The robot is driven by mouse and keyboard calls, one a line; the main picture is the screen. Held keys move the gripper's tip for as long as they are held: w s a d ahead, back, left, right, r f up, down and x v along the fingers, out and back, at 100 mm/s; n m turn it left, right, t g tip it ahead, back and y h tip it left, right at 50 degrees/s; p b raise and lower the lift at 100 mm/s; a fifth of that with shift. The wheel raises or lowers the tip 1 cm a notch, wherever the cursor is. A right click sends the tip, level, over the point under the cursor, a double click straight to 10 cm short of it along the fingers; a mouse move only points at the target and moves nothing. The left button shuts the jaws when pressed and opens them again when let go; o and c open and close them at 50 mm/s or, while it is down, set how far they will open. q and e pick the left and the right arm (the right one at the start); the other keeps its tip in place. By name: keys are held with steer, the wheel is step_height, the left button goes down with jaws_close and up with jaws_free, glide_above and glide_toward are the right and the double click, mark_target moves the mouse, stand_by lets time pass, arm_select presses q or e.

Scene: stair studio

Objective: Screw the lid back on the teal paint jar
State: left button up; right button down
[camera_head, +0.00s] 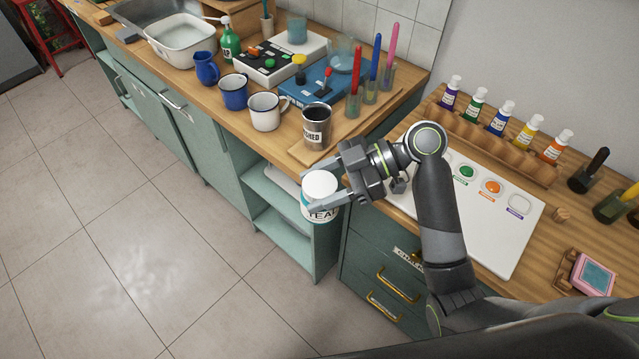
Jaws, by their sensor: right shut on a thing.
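The teal paint jar (321,211) is white with a label reading "TEAL". My right gripper (318,188) is shut on it, with one finger on each side near its top. The jar is held in the air in front of the counter edge, over the open shelf below. Its top looks smooth and white; I cannot tell whether that is a lid seated on it. No separate loose lid is clear to me. My left gripper is not in view.
A steel tumbler (316,127) and mugs (265,111) stand on the counter close behind the gripper. A white palette board (490,235) lies right of my arm, before a wooden rack of paint bottles (500,118). The floor (120,230) at left is clear.

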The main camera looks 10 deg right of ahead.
stand_by(0.4)
steer(key=s+d+r+m+t+h, duration=0.1)
steer(key=d+m+t, duration=0.3)
steer(key=d, duration=0.3)
steer(key=s+d+r+m+t+h, duration=0.1)
steer(key=d+m+t, duration=0.3)
steer(key=d, duration=0.3)
steer(key=shift+d+t+h, duration=0.3)
steer(key=shift+d+t, duration=0.1)
steer(key=shift+t, duration=0.2)
